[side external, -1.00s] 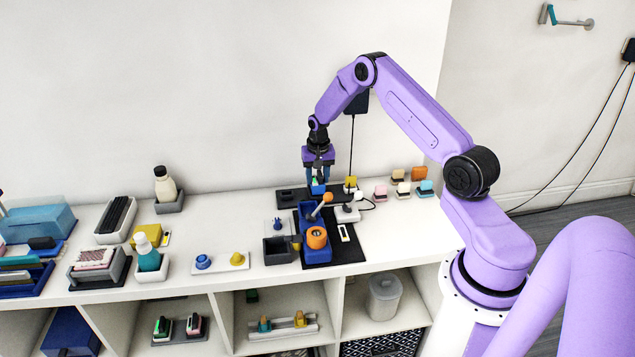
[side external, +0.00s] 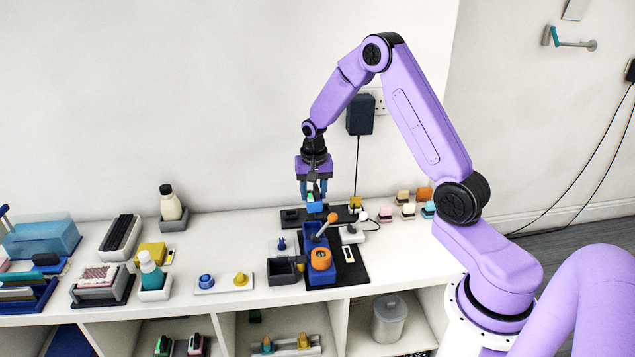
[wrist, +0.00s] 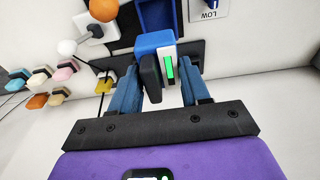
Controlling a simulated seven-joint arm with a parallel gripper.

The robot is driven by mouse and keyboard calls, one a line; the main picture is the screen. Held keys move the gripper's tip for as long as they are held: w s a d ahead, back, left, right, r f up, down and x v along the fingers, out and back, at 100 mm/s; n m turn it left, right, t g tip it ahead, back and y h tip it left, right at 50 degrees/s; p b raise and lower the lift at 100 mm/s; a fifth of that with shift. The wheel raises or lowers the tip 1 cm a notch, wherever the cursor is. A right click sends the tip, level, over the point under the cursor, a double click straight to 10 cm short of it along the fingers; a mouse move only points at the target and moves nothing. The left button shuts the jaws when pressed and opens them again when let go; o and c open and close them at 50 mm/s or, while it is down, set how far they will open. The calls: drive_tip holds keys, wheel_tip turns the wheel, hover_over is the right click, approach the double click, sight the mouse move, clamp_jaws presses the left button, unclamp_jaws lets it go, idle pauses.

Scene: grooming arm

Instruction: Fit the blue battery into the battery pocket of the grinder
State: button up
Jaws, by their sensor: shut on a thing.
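My gripper (side external: 314,193) is shut on the blue battery (side external: 315,207) and holds it in the air above the back of the work area. In the wrist view the battery (wrist: 152,42) sits between the two blue fingers, with a dark block and a white strip with a green bar on it. The blue grinder (side external: 319,275), with an orange ring and an orange-knobbed lever, stands on a black mat in front of the gripper. A blue open recess, likely its battery pocket (wrist: 158,14), shows beyond the battery in the wrist view. The battery is apart from it.
A dark open bin (side external: 281,271) is left of the grinder. A white block (side external: 351,234) with a cable and a yellow piece stands right of it. Several small coloured blocks (side external: 409,211) lie further right. A black plate (side external: 292,218) lies behind.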

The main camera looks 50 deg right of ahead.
sight(313, 210)
drive_tip(key=shift+s+a, duration=0.4)
drive_tip(key=shift+a, duration=0.25)
drive_tip(key=shift+f, duration=2.85)
drive_tip(key=shift+f, duration=1.45)
drive_tip(key=o, duration=1.2)
